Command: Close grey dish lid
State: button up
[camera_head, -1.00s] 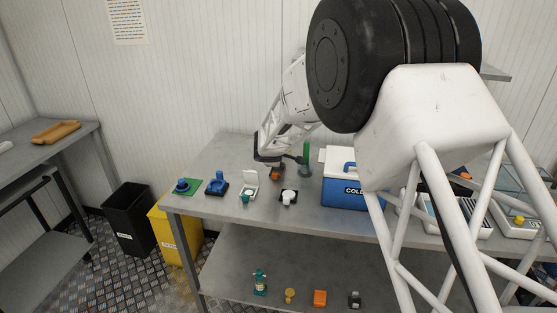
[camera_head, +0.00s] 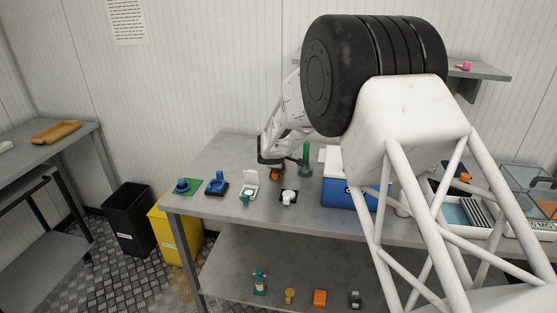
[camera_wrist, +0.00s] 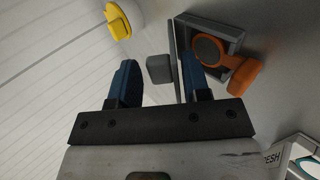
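The grey dish (camera_wrist: 238,38) shows in the wrist view, up and right of centre. A dark round disc (camera_wrist: 207,48) lies in it, and an orange piece (camera_wrist: 245,77) reaches over its near rim. Its grey lid (camera_wrist: 174,42) stands raised, seen nearly edge-on, with a grey block-like knob (camera_wrist: 160,68) on the side away from the dish. My gripper (camera_wrist: 158,75) is open; its blue fingers appear to lie either side of the lid and knob, with no clear contact. In the head view my gripper (camera_head: 270,160) is low over the table's back, and the dish is mostly hidden.
A green cylinder (camera_head: 306,154) and a blue cooler (camera_head: 340,194) stand to the right. A white box with its lid up (camera_head: 250,190) and a white knobbed piece (camera_head: 288,197) stand in front. A yellow piece (camera_wrist: 118,22) shows in the wrist view. The table's left back is clear.

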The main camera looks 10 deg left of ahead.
jog(key=c, duration=0.6)
jog(key=shift+s+f+t, duration=0.25)
jog(key=shift+s+t, duration=0.05)
jog(key=shift+t, duration=0.45)
jog(key=shift+s+f+t, duration=0.2)
jog(key=shift+s+t, duration=0.05)
jog(key=shift+t, duration=0.5)
jog(key=o, duration=0.7)
jog(key=shift+s, duration=0.25)
jog(key=shift+v, duration=3.7)
